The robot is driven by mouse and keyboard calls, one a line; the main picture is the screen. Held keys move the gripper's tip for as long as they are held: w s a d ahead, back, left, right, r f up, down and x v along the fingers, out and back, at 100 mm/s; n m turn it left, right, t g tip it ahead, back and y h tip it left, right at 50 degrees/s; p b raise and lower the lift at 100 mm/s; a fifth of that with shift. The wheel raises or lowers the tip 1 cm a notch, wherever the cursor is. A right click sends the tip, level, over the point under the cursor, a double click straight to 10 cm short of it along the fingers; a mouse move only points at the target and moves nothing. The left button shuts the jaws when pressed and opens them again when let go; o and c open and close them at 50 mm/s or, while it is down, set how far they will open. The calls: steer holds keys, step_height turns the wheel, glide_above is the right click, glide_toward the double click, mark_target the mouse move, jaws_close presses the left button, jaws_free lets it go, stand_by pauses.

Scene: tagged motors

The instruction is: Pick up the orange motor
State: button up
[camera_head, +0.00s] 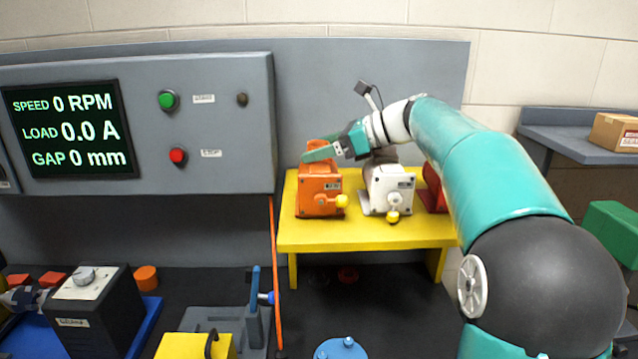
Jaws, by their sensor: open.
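The orange motor (318,192) stands at the left end of a yellow stand (350,236), with a yellow knob on its lower right front. My gripper (322,152) reaches in from the right and is at the top of the orange motor, with its green fingers over the motor's upper part. The fingers are open. I cannot tell whether they touch the motor, and the far finger is partly hidden. A white motor (388,190) stands just right of it, below my wrist. A red motor (433,190) is farther right, partly hidden by my arm.
A grey control panel (230,120) with a display (70,130) stands close to the left. An orange rod (274,270) runs down by the stand's left edge. Below are a black box (90,312), a yellow block (195,346) and a blue flanged part (340,349). A cardboard box (614,132) sits at right.

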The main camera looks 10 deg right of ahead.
steer(key=shift+w+a+f, duration=0.15)
steer(key=shift+w+a, duration=0.05)
steer(key=shift+s, duration=0.1)
jaws_close()
steer(key=shift+r, duration=0.25)
steer(key=shift+r, duration=0.1)
